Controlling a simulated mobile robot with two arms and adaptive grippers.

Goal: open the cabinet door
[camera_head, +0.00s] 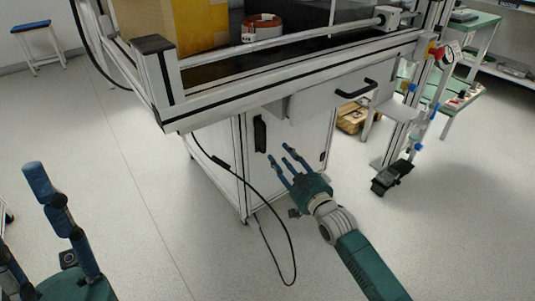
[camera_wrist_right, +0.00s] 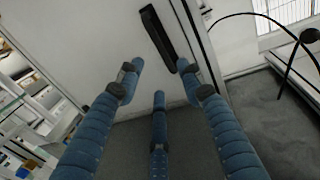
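The white cabinet door (camera_head: 288,140) is under the workbench and looks closed. Its upright black handle (camera_head: 260,133) is near the door's left edge. My right gripper (camera_head: 284,160) is in front of the door, to the right of and below the handle, with its blue fingers spread and nothing between them. In the right wrist view the handle (camera_wrist_right: 158,38) is beyond the fingertips of my right gripper (camera_wrist_right: 158,82), close to the right finger; I cannot tell if they touch. My left gripper (camera_head: 38,215) is at the lower left, open and empty, partly cut off.
The workbench frame (camera_head: 290,85) overhangs the cabinet, with a drawer handle (camera_head: 356,89) at its right. A black cable (camera_head: 292,240) hangs to the floor by the cabinet's left corner. A black foot pedal (camera_head: 392,178) lies right. The floor in front is mostly clear.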

